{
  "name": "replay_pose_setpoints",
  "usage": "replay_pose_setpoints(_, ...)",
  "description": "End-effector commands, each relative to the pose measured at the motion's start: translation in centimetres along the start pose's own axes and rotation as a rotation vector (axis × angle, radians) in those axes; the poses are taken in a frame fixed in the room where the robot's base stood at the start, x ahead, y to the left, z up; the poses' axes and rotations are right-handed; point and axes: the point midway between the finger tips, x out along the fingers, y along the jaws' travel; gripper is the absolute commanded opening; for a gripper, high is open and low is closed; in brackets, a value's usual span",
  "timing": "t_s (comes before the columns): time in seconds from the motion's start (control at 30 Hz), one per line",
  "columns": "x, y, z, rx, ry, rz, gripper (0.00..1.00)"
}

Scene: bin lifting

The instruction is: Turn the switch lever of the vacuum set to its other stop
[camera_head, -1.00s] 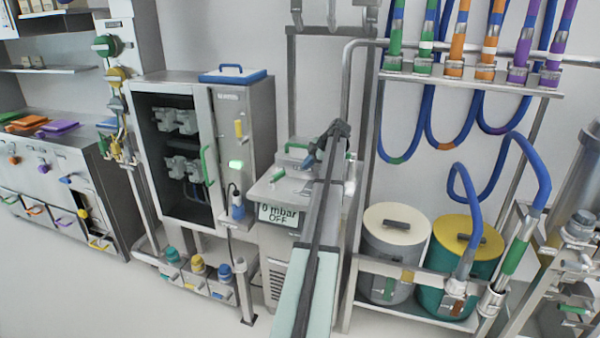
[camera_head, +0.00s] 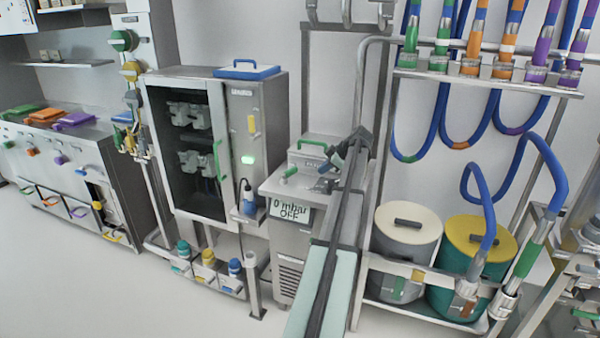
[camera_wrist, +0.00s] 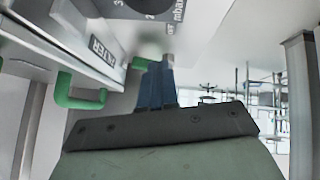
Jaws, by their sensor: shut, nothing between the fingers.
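The vacuum set (camera_head: 286,238) is a steel cabinet left of my arm in the head view. Its display (camera_head: 289,211) reads "0 mbar OFF". A small green lever (camera_head: 289,172) lies on its top, apparently the switch lever. My gripper (camera_head: 334,160) is over the right side of the cabinet top, right of that lever. In the wrist view my blue fingers (camera_wrist: 156,85) are shut and empty. A green piece (camera_wrist: 142,63) shows just behind them; I cannot tell whether they touch it. My gripper body hides what is below.
A box labelled FILTER with a green handle (camera_wrist: 72,97) is left of the fingers, with a dial (camera_wrist: 152,8) above. A glass-fronted cabinet (camera_head: 262,130) stands left. Two lidded bins (camera_head: 405,250) and a hose rack (camera_head: 480,82) stand right. The floor at front left is clear.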

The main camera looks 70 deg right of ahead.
Motion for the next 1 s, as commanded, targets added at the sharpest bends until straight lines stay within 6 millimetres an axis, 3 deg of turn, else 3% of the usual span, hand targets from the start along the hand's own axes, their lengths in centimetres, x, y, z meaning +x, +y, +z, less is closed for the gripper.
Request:
replay_pose_setpoints(0.37,-0.1,-0.7,-0.7,0.685,0.052,0.047,0.0)
replay_pose_setpoints(1.0,-0.3,0.5,-1.1,1.83,0.161,0.045,0.0)
